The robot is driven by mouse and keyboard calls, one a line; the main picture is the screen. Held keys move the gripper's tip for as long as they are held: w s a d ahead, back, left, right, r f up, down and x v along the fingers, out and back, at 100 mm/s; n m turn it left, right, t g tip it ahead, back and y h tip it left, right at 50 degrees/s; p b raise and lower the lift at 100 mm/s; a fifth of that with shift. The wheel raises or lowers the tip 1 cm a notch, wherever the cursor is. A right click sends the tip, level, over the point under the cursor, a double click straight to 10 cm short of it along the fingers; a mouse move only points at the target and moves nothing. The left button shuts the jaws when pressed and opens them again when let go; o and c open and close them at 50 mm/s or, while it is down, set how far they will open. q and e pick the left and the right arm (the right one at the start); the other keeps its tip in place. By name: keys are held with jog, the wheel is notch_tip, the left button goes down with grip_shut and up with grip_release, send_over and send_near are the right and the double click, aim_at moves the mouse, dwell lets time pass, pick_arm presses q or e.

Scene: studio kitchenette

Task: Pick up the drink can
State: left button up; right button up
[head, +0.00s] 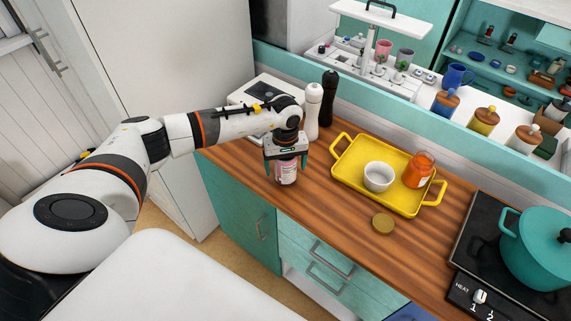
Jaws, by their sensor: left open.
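The drink can (287,174), pinkish and white, stands upright on the wooden counter near its front left edge. My left gripper (286,169) is directly above the can, pointing down. Its fingers are open and reach down on either side of the can's upper part. The gripper body hides the top of the can. Whether the fingers touch the can cannot be told. My right gripper is not in view.
A yellow tray (345,171) holds a white bowl (378,177) and an orange jar (418,170). A round lid (383,223) lies in front. White (313,110) and black mills (327,98) stand behind my gripper. A teal pot (540,250) sits on the hob at right.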

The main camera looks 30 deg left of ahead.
pick_arm(q)
jog(key=c, duration=1.3)
